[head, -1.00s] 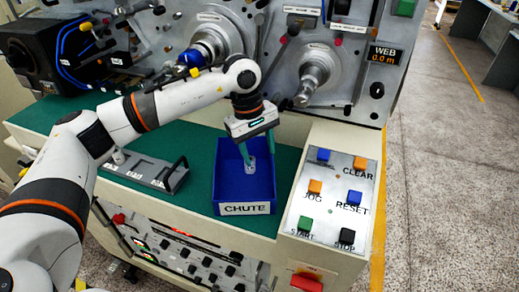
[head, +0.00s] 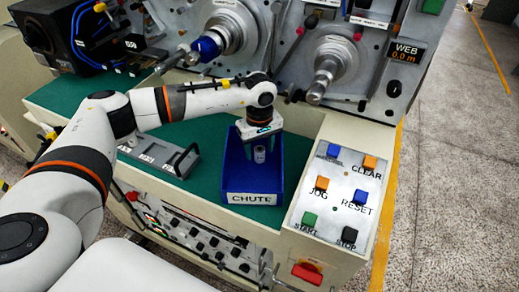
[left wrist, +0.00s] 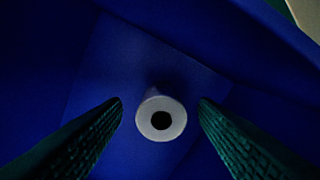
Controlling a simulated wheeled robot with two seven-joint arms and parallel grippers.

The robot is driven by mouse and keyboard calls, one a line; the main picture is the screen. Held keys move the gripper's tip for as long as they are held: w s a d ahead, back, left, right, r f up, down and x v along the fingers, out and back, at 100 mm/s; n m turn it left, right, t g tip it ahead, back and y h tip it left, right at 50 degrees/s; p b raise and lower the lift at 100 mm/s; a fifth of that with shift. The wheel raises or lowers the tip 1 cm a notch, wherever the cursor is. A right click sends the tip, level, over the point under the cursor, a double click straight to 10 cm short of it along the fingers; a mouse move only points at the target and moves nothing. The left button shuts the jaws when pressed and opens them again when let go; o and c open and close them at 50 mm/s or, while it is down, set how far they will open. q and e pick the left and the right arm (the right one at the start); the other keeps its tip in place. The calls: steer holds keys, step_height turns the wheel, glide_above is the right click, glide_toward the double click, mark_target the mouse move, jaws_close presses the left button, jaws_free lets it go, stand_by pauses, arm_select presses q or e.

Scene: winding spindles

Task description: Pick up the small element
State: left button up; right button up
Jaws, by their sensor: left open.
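The small element is a short pale grey cylinder (head: 259,154) with a dark hole in its top. It stands inside the blue bin labelled CHUTE (head: 252,198). In the left wrist view the element (left wrist: 161,118) sits between the two green ridged fingers of my left gripper (left wrist: 160,125), with a gap on each side. My left gripper (head: 260,142) is open and points down into the bin, over the element. Its fingers are mostly hidden in the head view. My right gripper is not in view.
Blue bin walls (left wrist: 40,60) surround the fingers. A button panel (head: 338,197) lies to the right and a grey rack (head: 165,158) to the left on the green top (head: 205,178). Spindles (head: 327,72) jut out behind the bin.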

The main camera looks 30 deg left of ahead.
arm_select(q)
steer(key=shift+w+f, duration=0.1)
steer(key=shift+f, duration=0.95)
steer(key=shift+r, duration=0.1)
steer(key=c, duration=1)
